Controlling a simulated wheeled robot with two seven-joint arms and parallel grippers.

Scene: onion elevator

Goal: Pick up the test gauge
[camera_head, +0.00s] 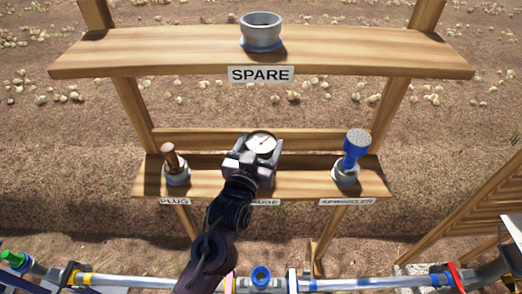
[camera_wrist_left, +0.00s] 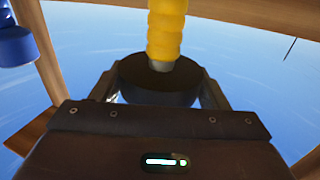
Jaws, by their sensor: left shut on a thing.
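The test gauge (camera_head: 261,142) shows its round white dial at the middle of the lower wooden shelf in the head view. In the left wrist view the gauge (camera_wrist_left: 155,82) shows as a dark round body with a yellow ribbed stem (camera_wrist_left: 166,30). My left gripper (camera_head: 256,152) reaches up from below and is shut on the gauge, with a finger on each side of its body. Its fingers also show in the left wrist view (camera_wrist_left: 160,92). The gripper hides the gauge's lower part in the head view, so I cannot tell whether it touches the shelf. My right gripper is not in view.
A plug (camera_head: 172,165) with a brown handle stands left on the lower shelf (camera_head: 215,187), a blue sprinkler (camera_head: 354,155) right. A grey spare fitting (camera_head: 261,32) sits on the upper shelf (camera_head: 150,52). A pipe line (camera_head: 130,281) with a blue-ringed opening (camera_head: 261,276) crosses the front.

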